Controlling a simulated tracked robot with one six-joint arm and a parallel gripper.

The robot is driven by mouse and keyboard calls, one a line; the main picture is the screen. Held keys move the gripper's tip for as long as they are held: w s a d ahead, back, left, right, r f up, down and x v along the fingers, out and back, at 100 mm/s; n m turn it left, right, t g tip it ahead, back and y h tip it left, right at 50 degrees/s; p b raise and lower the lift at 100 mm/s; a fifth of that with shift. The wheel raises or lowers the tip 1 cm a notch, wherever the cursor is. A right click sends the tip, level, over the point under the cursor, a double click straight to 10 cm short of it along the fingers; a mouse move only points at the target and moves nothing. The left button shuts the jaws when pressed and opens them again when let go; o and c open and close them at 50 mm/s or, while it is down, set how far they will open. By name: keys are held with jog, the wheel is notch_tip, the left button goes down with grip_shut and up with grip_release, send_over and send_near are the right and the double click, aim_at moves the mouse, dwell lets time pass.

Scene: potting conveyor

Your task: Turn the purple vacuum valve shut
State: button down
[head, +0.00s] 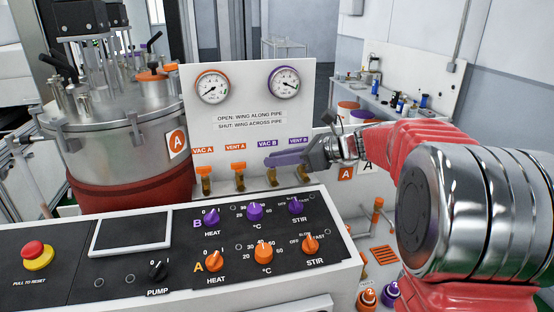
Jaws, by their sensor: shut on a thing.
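The purple vacuum valve (272,160) sits under the VAC B label on the white panel, above a short brass stem. Purple shows in a long, roughly level shape from this stem toward my gripper (304,156). I cannot tell the wing's exact angle or where it ends. My gripper reaches in from the right, its grey jaws shut on the purple valve's wing.
Orange valves VAC A (204,169) and VENT A (238,167) stand close to the left. Two gauges (284,83) and a printed sign are above. The control console (120,255) with knobs lies in front. A steel vessel (105,135) stands at left.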

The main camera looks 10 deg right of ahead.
jog(key=shift+w+n+g, duration=0.1)
jog(key=shift+n+g, duration=0.2)
jog(key=shift+w+d+f+n+g+y, duration=0.15)
jog(key=shift+n+g+y, duration=0.35)
jog(key=shift+n+g, duration=0.5)
jog(key=shift+w+d+f+n+g+y, duration=0.1)
jog(key=shift+n+g+y, duration=0.4)
jog(key=shift+n+g, duration=0.5)
jog(key=c, duration=1.9)
grip_release()
jog(key=shift+o, duration=0.2)
jog(key=shift+r, duration=0.1)
jog(key=shift+s+d+r, duration=0.15)
jog(key=shift+d+r, duration=0.1)
jog(key=shift+d, duration=0.1)
jog(key=v, duration=1.3)
jog(key=shift+f, duration=0.2)
